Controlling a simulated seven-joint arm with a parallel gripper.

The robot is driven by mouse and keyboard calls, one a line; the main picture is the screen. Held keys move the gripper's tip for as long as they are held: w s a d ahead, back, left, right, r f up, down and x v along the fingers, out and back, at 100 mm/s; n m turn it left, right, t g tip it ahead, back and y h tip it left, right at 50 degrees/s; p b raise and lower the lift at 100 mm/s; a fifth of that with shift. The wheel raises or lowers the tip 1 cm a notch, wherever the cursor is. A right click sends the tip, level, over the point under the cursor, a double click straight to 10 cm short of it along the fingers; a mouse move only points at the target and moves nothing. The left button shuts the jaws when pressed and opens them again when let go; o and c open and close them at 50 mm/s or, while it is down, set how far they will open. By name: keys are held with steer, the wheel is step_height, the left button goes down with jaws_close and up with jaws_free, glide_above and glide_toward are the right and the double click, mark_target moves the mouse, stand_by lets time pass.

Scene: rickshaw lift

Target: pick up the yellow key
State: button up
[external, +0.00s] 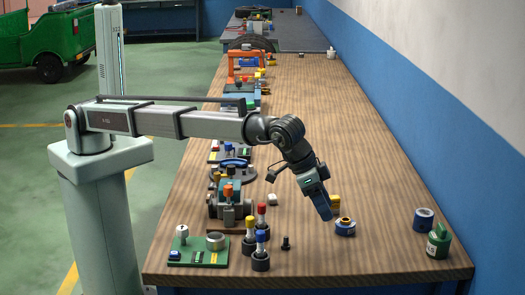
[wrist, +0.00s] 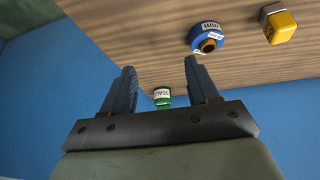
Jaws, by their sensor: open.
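A small yellow block with a pale top and dark marking (wrist: 281,27) lies on the wooden table at the upper right of the wrist view. It looks like the yellow key, but I cannot be sure. In the external view a yellow piece (external: 335,201) shows just behind my gripper, partly hidden. My gripper (external: 326,214) points down over the table beside it, with its blue fingers apart and empty. In the wrist view the gripper (wrist: 160,68) has a wide gap between its fingers, and the yellow block is outside that gap, to the right.
A blue roll with a brass centre (external: 345,229) sits close to my gripper. A green labelled bottle (external: 438,241) and another blue roll (external: 423,219) stand near the right edge. Coloured pegs (external: 261,238) and a green board (external: 198,251) are at left. The blue wall bounds the right.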

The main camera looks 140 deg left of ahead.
mark_target(333, 197)
steer(key=s+a+r+n+g+h, duration=0.1)
steer(key=s+a+r+n+g, duration=0.15)
steer(key=s+a, duration=0.35)
steer(key=s+a+r+n+g+h, duration=0.1)
steer(key=s+a+r, duration=0.2)
steer(key=a, duration=0.5)
steer(key=shift+m, duration=0.25)
steer(key=f, duration=0.4)
steer(key=a+f, duration=0.1)
steer(key=f, duration=0.8)
steer(key=shift+w+a+f, duration=0.3)
steer(key=shift+f, duration=0.05)
steer(key=c, duration=1)
